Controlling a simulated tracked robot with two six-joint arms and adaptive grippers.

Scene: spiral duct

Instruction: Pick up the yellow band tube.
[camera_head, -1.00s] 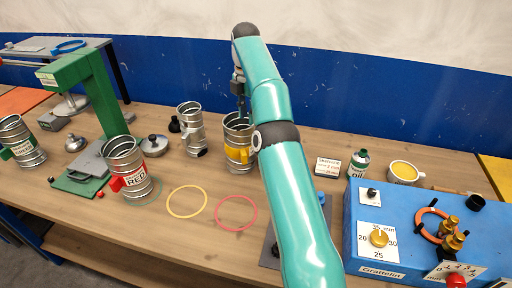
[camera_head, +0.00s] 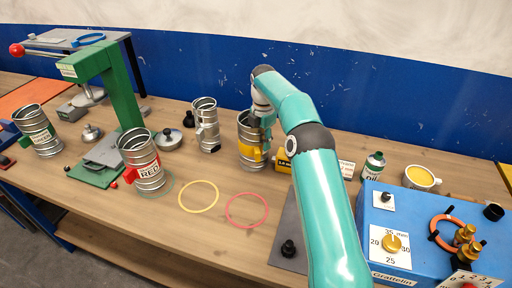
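The yellow band tube (camera_head: 248,153), a ribbed metal tube with a yellow band, stands upright on the wooden bench near the middle of the head view. My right gripper (camera_head: 263,112) is at the right side of its upper rim, at the end of the teal arm. The fingers are small and partly hidden by the arm and the tube, so I cannot tell whether they are open, shut or touching the tube. My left gripper is not in view.
The red band tube (camera_head: 150,176), green band tube (camera_head: 47,146) and a plain metal tube (camera_head: 207,130) stand to the left. A yellow ring (camera_head: 198,211) and red ring (camera_head: 247,225) lie in front. A blue box (camera_head: 425,225) with knobs fills the right.

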